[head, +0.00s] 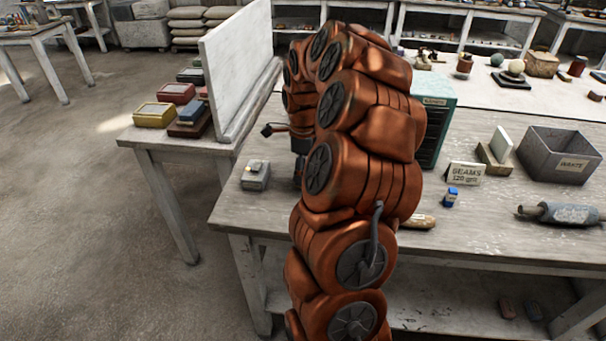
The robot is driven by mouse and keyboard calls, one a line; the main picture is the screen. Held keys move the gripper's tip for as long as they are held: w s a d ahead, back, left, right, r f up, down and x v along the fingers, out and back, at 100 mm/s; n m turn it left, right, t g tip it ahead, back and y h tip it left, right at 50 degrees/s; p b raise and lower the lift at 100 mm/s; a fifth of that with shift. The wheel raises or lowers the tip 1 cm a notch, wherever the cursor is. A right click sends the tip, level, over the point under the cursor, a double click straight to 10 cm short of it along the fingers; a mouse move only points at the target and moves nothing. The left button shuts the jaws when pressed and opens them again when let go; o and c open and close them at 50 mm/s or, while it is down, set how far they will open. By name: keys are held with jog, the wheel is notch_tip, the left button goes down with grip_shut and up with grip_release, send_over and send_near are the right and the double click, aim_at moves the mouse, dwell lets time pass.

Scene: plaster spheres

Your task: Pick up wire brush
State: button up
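No object shows clearly as a wire brush. A tan, wooden-looking piece (420,222) lies on the workbench (480,225) just right of my arm, and its left end is hidden behind the arm. I cannot tell whether it is the brush's handle. My copper-coloured arm fills the middle of the head view. Dark parts of my gripper (284,150) show at the arm's left side, above the bench's left part. The arm hides most of it, so its opening and anything between its fingers cannot be seen.
A small grey box (256,175) sits left of my arm. A teal drawer cabinet (436,125) stands behind it. An upright white panel (240,70) rises left.

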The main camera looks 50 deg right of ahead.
jog(key=shift+r, duration=0.7)
jog(key=shift+s+a+r, duration=0.15)
jog(key=s+a+b, duration=0.1)
jog(key=s+a, duration=0.2)
jog(key=s, duration=0.1)
jog(key=s+a+r+b, duration=0.1)
jog(key=s+a, duration=0.2)
jog(key=s, duration=0.1)
jog(key=s+a+b, duration=0.1)
jog(key=s+a, duration=0.3)
jog(key=shift+r+b, duration=0.3)
